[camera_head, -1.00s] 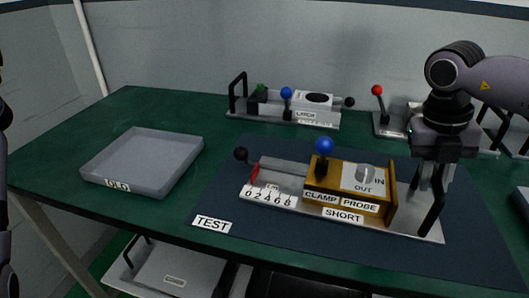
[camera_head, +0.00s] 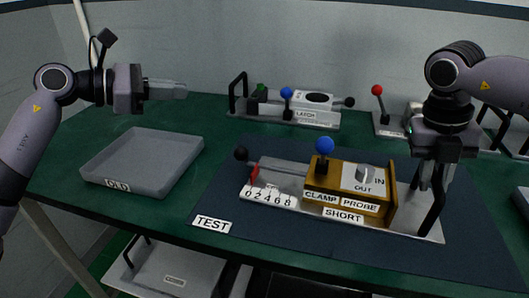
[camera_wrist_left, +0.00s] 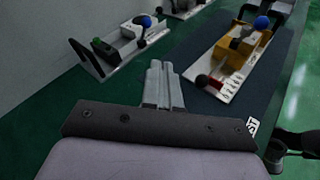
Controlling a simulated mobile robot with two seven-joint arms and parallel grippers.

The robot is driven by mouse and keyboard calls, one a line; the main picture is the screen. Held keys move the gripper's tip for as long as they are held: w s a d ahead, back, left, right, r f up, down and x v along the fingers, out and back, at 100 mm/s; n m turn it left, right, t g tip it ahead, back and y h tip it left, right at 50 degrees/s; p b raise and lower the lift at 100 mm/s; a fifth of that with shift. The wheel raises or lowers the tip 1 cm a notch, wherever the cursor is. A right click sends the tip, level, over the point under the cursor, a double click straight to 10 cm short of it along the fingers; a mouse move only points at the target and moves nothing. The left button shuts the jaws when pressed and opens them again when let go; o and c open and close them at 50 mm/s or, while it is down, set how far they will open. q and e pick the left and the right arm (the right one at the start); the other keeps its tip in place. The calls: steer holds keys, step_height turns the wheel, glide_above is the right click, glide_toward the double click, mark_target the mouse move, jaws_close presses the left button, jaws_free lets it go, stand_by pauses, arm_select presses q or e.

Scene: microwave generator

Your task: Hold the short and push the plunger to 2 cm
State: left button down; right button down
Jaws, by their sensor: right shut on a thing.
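The short (camera_head: 345,190) is a brass-coloured block on a grey base on the dark mat, with a blue-knobbed clamp lever (camera_head: 324,147) and a probe dial. Its plunger (camera_head: 282,167) is a rod with a black knob (camera_head: 241,154) at the left end, above a 0-to-8 scale (camera_head: 268,195) with a red pointer. My right gripper (camera_head: 432,182) is shut on the black handle (camera_head: 432,208) at the base's right end. My left gripper (camera_head: 184,89) is in the air above the grey tray, left of the plunger knob. In the left wrist view its fingers (camera_wrist_left: 163,88) are together and empty.
The grey OLD tray (camera_head: 142,164) sits on the left of the green table. A second fixture labelled LATCH (camera_head: 300,113) stands behind the mat, and a red-knobbed unit (camera_head: 378,108) stands at the back right. The mat's front left, by the TEST label (camera_head: 212,223), is clear.

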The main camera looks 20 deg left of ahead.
steer(key=shift+f, duration=0.3)
arm_select(q)
steer(key=d+f+m+g, duration=0.1)
steer(key=d+f, duration=0.2)
steer(key=f, duration=0.1)
steer(key=d+f+m+g, duration=0.1)
steer(key=d+f, duration=0.2)
steer(key=f, duration=0.1)
steer(key=d+f+m+g, duration=0.1)
steer(key=d+f+g, duration=0.1)
steer(key=d+f, duration=0.1)
steer(key=shift+f+y, duration=0.4)
steer(key=shift+f, duration=0.5)
arm_select(e)
steer(key=shift+s, duration=0.1)
arm_select(q)
steer(key=shift+d+r, duration=0.1)
steer(key=shift+d, duration=0.1)
stand_by(0.9)
steer(key=shift+d, duration=0.6)
steer(key=shift+r, duration=0.1)
steer(key=shift+a+r, duration=1.35)
steer(key=shift+r, duration=0.05)
